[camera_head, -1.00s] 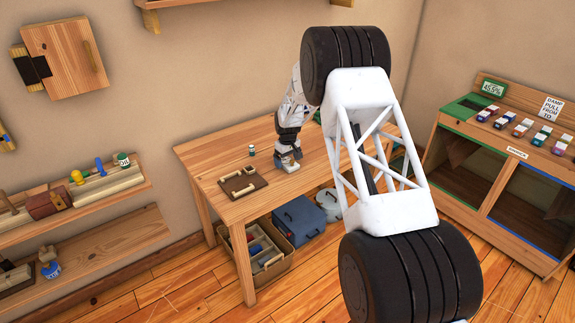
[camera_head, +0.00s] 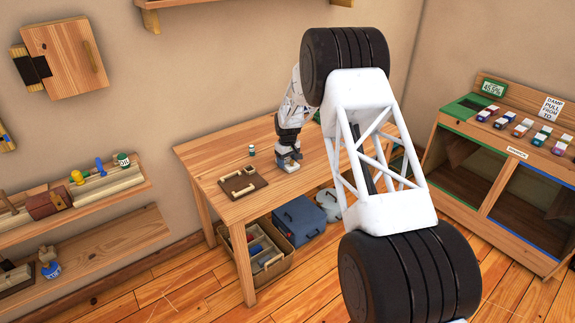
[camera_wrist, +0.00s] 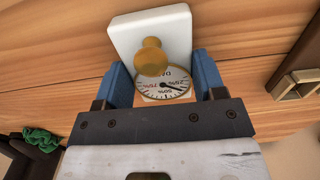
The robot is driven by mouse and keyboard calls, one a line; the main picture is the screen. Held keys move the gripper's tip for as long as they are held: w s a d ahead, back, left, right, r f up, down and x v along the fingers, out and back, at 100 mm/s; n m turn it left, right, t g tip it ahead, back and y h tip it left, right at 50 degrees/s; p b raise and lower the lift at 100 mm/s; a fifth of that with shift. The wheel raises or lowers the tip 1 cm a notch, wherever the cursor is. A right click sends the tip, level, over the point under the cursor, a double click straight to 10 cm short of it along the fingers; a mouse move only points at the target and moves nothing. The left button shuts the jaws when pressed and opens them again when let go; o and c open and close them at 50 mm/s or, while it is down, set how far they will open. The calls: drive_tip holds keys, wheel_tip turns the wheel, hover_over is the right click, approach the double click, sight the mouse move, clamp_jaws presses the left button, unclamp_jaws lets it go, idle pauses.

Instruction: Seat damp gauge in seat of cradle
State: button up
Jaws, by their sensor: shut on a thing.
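In the wrist view my gripper (camera_wrist: 163,85) has its blue fingers on either side of the damp gauge (camera_wrist: 164,88), which has a round white dial with percent marks and a needle. A brass knob and a white block show just beyond the dial, and I cannot tell whether they join it. In the head view my gripper (camera_head: 287,160) is low over the table, with the small white piece at its tip. A dark brown board with a pale wooden frame, possibly the cradle (camera_head: 243,181), lies on the table to the left. Part of it shows at the wrist view's right edge (camera_wrist: 295,84).
The wooden table (camera_head: 225,155) also bears a small bottle (camera_head: 252,150) near the wall. A crate (camera_head: 262,245) and a blue case (camera_head: 300,218) are underneath.

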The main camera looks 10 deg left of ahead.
sight(287, 162)
drive_tip(key=shift+r, duration=0.2)
drive_tip(key=shift+c, duration=0.3)
drive_tip(key=shift+r, duration=0.5)
wheel_tip(287, 162, up, 2)
drive_tip(key=shift+r, duration=0.1)
drive_tip(key=s+d, duration=0.2)
drive_tip(key=s, duration=0.5)
drive_tip(key=s+d+r, duration=0.1)
drive_tip(key=s+d, duration=0.2)
drive_tip(key=s, duration=0.5)
drive_tip(key=shift+r, duration=0.2)
drive_tip(key=shift+s, duration=0.1)
drive_tip(key=s+a+r, duration=0.1)
drive_tip(key=s+a, duration=1.3)
drive_tip(key=shift+s+a+r, duration=0.15)
drive_tip(key=shift+s+r, duration=0.1)
drive_tip(key=shift+s, duration=0.1)
drive_tip(key=shift+w, duration=0.1)
